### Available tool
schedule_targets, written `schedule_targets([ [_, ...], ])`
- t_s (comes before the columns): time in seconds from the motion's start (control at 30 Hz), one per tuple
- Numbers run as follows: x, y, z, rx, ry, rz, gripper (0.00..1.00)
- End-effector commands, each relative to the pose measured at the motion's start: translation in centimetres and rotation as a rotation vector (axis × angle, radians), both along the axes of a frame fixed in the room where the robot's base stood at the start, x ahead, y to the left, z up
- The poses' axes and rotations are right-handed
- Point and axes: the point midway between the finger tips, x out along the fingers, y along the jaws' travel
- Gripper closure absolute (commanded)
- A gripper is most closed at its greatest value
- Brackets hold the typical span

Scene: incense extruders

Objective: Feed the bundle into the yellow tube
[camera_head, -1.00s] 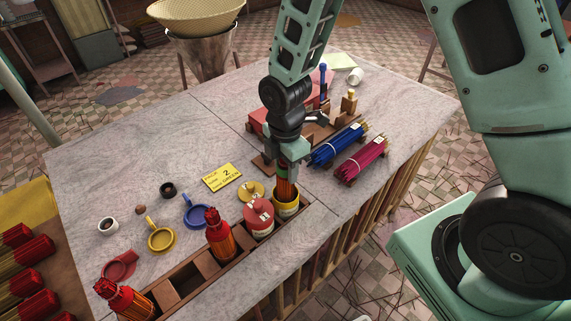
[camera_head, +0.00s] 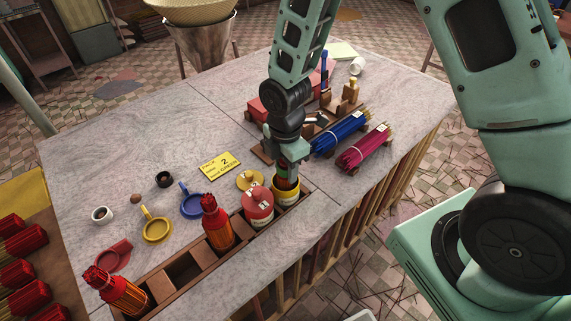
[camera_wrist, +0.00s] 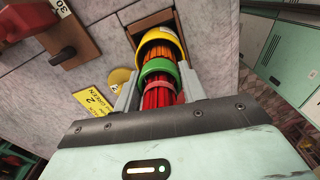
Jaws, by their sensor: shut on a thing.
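My gripper (camera_head: 281,158) is shut on a bundle (camera_wrist: 160,96) of red and orange sticks with a green band (camera_wrist: 162,68) around it. In the wrist view, the two fingers flank the bundle. The yellow tube (camera_head: 286,196) stands in the wooden rack at the table's front edge. The orange end of the bundle is inside the tube's mouth, and the yellow rim shows around it in the wrist view (camera_wrist: 153,36). The green band is outside the rim. How deep the end reaches is hidden.
A red lidded tube (camera_head: 258,206) stands close left of the yellow tube. A red-topped bundle (camera_head: 217,232) and a tilted one (camera_head: 122,294) are farther left. Blue (camera_head: 340,132) and magenta (camera_head: 364,148) bundles lie to the right. A yellow card (camera_head: 219,165) lies behind.

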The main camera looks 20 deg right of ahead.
Motion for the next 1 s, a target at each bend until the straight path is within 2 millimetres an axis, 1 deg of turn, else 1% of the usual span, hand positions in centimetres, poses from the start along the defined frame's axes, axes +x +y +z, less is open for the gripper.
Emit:
schedule_targets([
  [0.03, 0.0, 0.0, -0.4, 0.000, 0.000, 0.000, 1.00],
  [0.5, 0.0, 0.0, -2.7, 0.001, -0.001, -0.002, 1.00],
  [0.67, 0.0, 0.0, -2.4, 0.000, -0.001, -0.001, 1.00],
  [0.7, 0.0, 0.0, -2.4, 0.000, -0.001, -0.001, 0.48],
  [0.73, 0.0, 0.0, -2.4, 0.000, -0.001, -0.001, 0.39],
  [0.77, 0.0, 0.0, -2.4, 0.000, -0.001, -0.001, 0.33],
  [1.0, 0.0, 0.0, -2.4, 0.000, 0.000, -0.001, 0.33],
])
